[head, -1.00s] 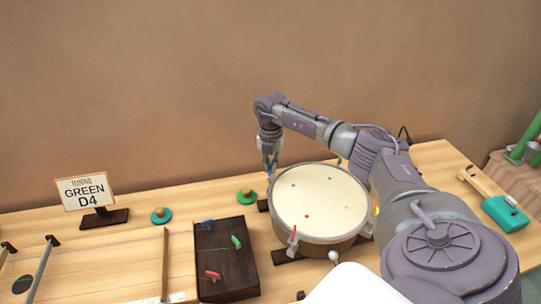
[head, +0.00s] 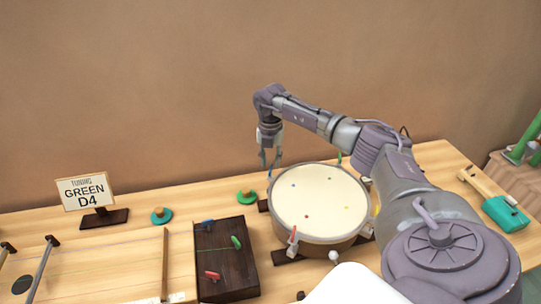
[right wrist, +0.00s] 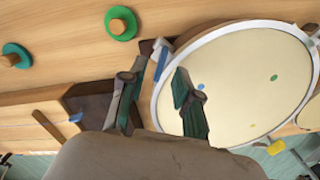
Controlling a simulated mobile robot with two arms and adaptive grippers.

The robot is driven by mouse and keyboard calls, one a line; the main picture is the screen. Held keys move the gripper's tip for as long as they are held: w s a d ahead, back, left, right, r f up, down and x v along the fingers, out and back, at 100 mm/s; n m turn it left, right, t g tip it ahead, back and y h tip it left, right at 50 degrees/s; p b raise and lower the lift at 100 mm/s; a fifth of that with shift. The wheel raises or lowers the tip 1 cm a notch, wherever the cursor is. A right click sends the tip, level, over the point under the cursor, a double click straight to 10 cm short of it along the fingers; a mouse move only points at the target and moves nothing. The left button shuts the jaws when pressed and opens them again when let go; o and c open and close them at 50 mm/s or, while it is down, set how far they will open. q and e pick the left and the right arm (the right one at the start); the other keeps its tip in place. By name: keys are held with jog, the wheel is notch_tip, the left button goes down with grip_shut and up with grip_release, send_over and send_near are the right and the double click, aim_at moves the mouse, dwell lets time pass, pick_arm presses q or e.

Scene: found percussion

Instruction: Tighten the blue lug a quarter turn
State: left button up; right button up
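The drum has a cream head (head: 318,200) and a grey rim, with small coloured dots on the head. The blue lug (head: 269,175) is at the rim's far left side, small in the head view. In the right wrist view the blue lug (right wrist: 162,63) shows as a thin blue piece beside the rim, between the fingers. My right gripper (head: 270,165) hangs above the blue lug, fingers pointing down. Its fingertips (right wrist: 171,60) are apart with a gap around the lug's line; I see no contact. My left gripper is out of view.
A red lug (head: 293,240) stands at the drum's near left. A dark block (head: 222,265) with blue, green and red pegs lies left of the drum. Green round knobs (head: 247,196) and a "GREEN D4" sign (head: 84,191) stand further left. A teal tool (head: 505,213) lies at right.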

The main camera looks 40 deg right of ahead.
aim_at(271, 167)
notch_tip(271, 167, up, 10)
jog(key=shift+f, duration=0.15)
dwell(0.6)
